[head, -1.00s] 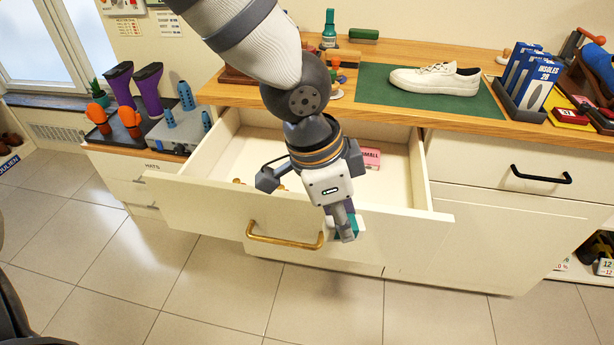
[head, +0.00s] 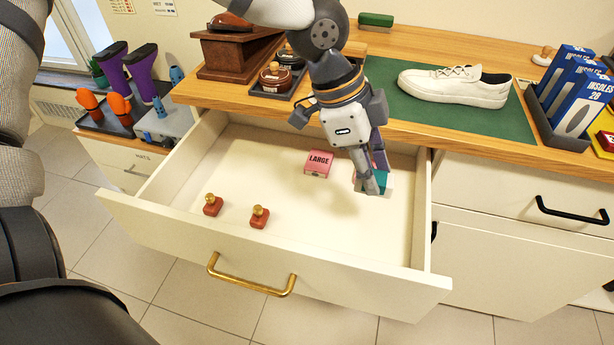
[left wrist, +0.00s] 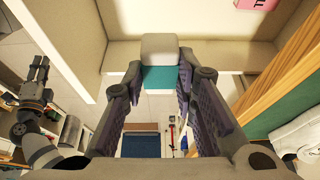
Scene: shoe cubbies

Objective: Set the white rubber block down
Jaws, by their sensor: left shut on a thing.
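My left gripper (head: 371,177) comes down from the top and is shut on the white rubber block (head: 388,184), which has a teal part. In the left wrist view the block (left wrist: 158,47) sits between the fingertips, white end outward, teal part nearer the palm. In the head view gripper and block appear over the right part of the open drawer (head: 225,227). The fingers partly hide the block, and I cannot tell its height above the drawer floor. My right gripper (left wrist: 40,75) shows only at the left of the left wrist view; its jaw state is unclear.
The drawer's middle and front right are bare. Above is the counter with a green mat (head: 395,110) and white shoe (head: 455,87).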

